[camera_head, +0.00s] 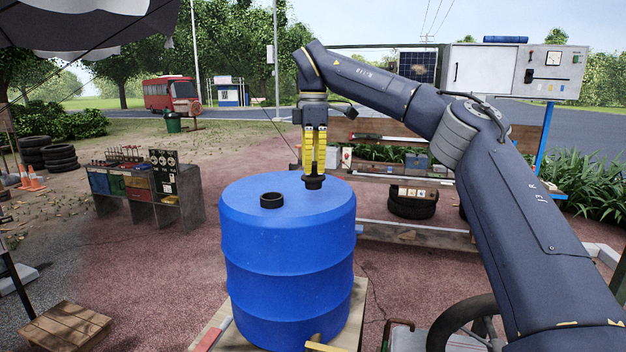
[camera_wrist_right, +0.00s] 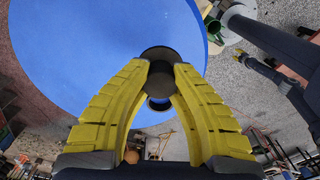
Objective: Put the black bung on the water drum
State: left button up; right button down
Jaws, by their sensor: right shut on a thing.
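The blue water drum (camera_head: 288,262) stands upright in the middle of the head view. A black round collar (camera_head: 271,200) sits on its top, left of the gripper. My right gripper (camera_head: 314,174) points down over the back right of the drum top, its yellow fingers shut on the black bung (camera_head: 314,183). The bung is just above or touching the top; I cannot tell which. In the right wrist view the bung (camera_wrist_right: 160,56) is between the fingertips, with the drum (camera_wrist_right: 80,50) behind. A smaller dark round shape shows between the fingers there. My left gripper is not in view.
The drum stands on a wooden pallet (camera_head: 215,332). A workbench with coloured bins (camera_head: 130,184) is at the left. A wooden rack with plants and a tyre (camera_head: 412,205) stands behind at the right. My right arm crosses the right side of the head view.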

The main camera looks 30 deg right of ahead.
aim_at(313, 178)
jog(key=shift+f, duration=1.65)
jog(key=shift+f, duration=0.1)
jog(key=c, duration=1.2)
grip_release()
jog(key=shift+c, duration=0.2)
notch_tip(313, 178, up, 12)
jog(key=shift+d+r, duration=0.1)
